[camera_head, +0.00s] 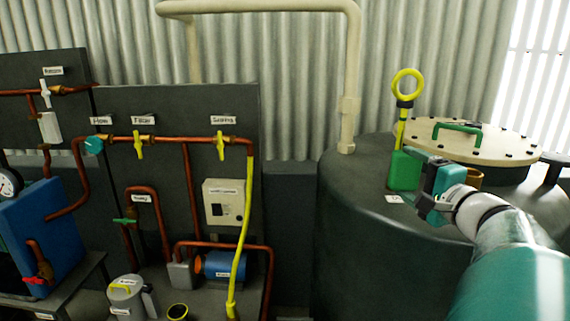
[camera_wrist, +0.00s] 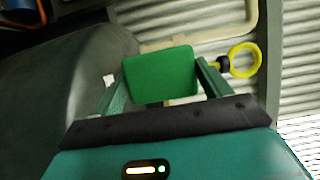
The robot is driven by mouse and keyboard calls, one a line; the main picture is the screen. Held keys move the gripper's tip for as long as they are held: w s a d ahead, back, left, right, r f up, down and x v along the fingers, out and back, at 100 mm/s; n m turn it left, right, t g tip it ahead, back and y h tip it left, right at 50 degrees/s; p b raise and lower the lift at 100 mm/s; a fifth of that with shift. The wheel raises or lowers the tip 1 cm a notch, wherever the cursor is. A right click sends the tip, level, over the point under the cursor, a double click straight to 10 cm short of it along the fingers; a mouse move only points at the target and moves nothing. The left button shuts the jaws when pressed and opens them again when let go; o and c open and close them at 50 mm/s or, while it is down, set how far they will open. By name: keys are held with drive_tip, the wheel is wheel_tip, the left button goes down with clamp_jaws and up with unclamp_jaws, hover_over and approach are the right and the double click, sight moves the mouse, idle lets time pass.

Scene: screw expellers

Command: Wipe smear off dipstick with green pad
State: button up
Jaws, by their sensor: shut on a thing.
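My gripper (camera_head: 420,176) is shut on the green pad (camera_head: 403,170), above the top of the dark green tank. In the wrist view the pad (camera_wrist: 160,75) sits between the two fingers. The dipstick (camera_head: 406,84) stands upright on the tank, with a yellow ring handle, a black collar and a yellow stem below. The pad covers its lower part in the head view. The ring also shows in the wrist view (camera_wrist: 245,60), right of the pad. I cannot tell whether pad and stem touch. No smear can be made out.
The dark green tank (camera_head: 350,215) has a cream bolted lid (camera_head: 480,143) with a green handle, close behind my gripper. A brown cup-like fitting (camera_head: 472,177) is beside my gripper. A cream pipe (camera_head: 348,110) rises at the tank's left. Panels with copper pipes and valves stand farther left.

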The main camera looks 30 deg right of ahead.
drive_tip(key=shift+w+d+f, duration=0.15)
drive_tip(key=shift+w+d, duration=0.05)
drive_tip(key=shift+w, duration=0.35)
drive_tip(key=shift+w+d, duration=0.75)
drive_tip(key=shift+w, duration=0.45)
drive_tip(key=shift+w+d, duration=0.45)
drive_tip(key=shift+w, duration=0.4)
drive_tip(key=shift+w+d, duration=0.25)
drive_tip(key=shift+w, duration=0.25)
drive_tip(key=shift+w+d, duration=0.25)
drive_tip(key=shift+w, duration=0.2)
